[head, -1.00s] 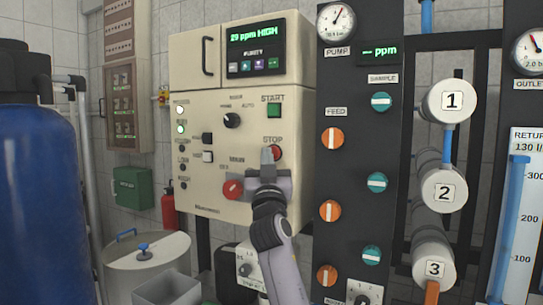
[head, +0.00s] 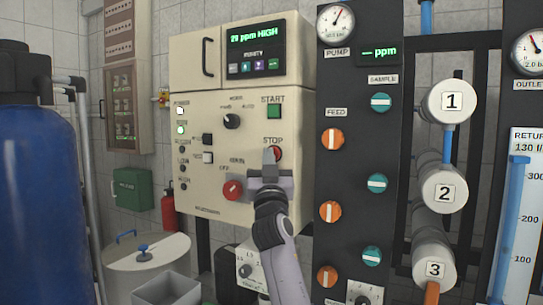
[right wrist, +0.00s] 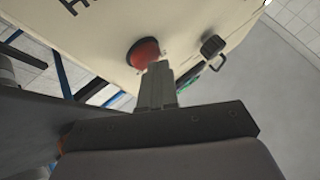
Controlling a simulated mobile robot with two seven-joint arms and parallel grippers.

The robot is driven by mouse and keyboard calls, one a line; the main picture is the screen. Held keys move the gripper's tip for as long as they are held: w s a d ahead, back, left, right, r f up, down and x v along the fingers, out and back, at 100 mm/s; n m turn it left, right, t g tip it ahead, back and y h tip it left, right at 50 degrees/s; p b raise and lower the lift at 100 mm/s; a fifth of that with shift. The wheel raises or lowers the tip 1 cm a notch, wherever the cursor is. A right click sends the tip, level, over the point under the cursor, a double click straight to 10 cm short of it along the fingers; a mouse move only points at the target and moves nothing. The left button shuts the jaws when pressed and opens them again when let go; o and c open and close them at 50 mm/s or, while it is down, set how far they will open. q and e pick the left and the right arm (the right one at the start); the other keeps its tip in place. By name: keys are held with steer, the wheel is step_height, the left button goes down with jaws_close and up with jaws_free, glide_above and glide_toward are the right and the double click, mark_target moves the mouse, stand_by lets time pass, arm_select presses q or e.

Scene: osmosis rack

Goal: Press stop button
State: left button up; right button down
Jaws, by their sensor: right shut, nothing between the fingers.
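The red stop button (head: 275,153) is on the cream control panel, just under the STOP label, in the head view. My right gripper (head: 267,155) is shut and empty, with its fingertips at the button's left side and partly covering it. In the right wrist view, the shut fingers (right wrist: 158,70) point at a red round button (right wrist: 144,52) with a dark collar, and their tips overlap its lower edge. I cannot tell whether they touch it. My left gripper is not in view.
The green start button (head: 274,111) is above the stop button. A red rotary switch (head: 232,190) is at lower left, close to my right gripper. A dark valve panel (head: 350,100) stands to the right, and a blue tank (head: 38,200) to the left.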

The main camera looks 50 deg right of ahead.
steer(key=shift+d, duration=0.1)
stand_by(0.4)
steer(key=shift+s+a, duration=0.2)
steer(key=shift+a, duration=0.65)
steer(key=a, duration=0.2)
steer(key=s+a+b, duration=0.1)
steer(key=a, duration=0.1)
steer(key=shift+s+a, duration=0.2)
steer(key=shift+a, duration=0.2)
stand_by(0.4)
